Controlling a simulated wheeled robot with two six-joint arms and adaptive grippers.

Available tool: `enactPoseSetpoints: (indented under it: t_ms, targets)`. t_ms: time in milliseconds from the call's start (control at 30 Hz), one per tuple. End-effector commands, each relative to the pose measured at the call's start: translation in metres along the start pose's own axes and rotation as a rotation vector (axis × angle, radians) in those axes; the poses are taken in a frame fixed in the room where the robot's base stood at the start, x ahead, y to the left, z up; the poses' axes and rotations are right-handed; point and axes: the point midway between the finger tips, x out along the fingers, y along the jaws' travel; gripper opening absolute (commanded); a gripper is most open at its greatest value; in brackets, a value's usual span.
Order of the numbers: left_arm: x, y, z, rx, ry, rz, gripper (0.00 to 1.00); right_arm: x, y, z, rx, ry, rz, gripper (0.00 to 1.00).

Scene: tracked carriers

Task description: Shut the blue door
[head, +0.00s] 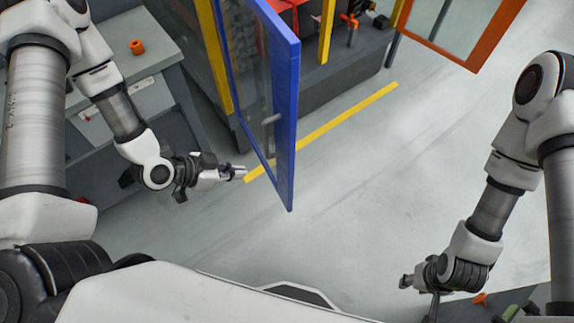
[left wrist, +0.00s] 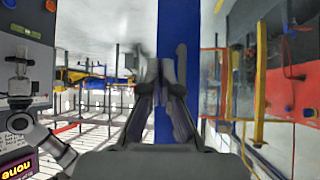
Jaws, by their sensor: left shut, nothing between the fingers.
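The blue door (head: 285,115) has a blue frame around a clear panel and a grey handle. It stands open, swung out from the yellow-framed machine, with its edge toward me in the head view. My left gripper (head: 240,174) is shut and empty, on the left side of the door, close to its lower part; I cannot tell whether it touches. In the left wrist view the blue door frame (left wrist: 172,30) is a vertical band behind my left fingers (left wrist: 163,72). My right gripper (head: 404,282) is low at the right, far from the door; its fingers are too small to judge.
A grey workbench (head: 125,60) with an orange part (head: 137,47) stands at the left. An orange-framed door (head: 450,35) hangs open at the upper right. A yellow line (head: 345,120) crosses the floor. The floor right of the blue door is clear.

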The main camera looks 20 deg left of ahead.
Motion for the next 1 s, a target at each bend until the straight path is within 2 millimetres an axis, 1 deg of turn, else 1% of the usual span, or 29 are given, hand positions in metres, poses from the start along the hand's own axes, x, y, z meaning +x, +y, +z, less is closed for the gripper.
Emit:
enactPoseSetpoints:
  t_ms: [167, 533, 600, 700, 833, 1000]
  targets:
    - [0.023, 0.002, 0.003, 0.007, -0.005, 0.007, 0.0, 0.003, 0.0, 0.0, 0.0, -0.001, 0.0, 0.4]
    - [0.102, 0.003, 0.0, 0.004, -0.002, 0.007, 0.0, -0.01, 0.0, 0.0, 0.001, -0.001, 0.0, 0.4]
    - [0.109, 0.002, -0.013, 0.005, -0.001, 0.005, 0.0, -0.018, 0.0, 0.0, 0.001, -0.001, 0.0, 0.4]
    - [0.12, 0.002, -0.021, 0.003, -0.001, 0.004, 0.0, -0.023, 0.0, 0.0, 0.001, -0.001, 0.0, 0.4]
    - [0.128, 0.002, -0.025, 0.0, -0.002, 0.003, 0.0, -0.024, 0.0, 0.0, 0.001, -0.001, 0.0, 0.4]
    - [0.129, 0.002, -0.025, -0.002, -0.002, 0.003, 0.0, -0.024, 0.0, 0.001, 0.001, -0.001, 0.0, 0.4]
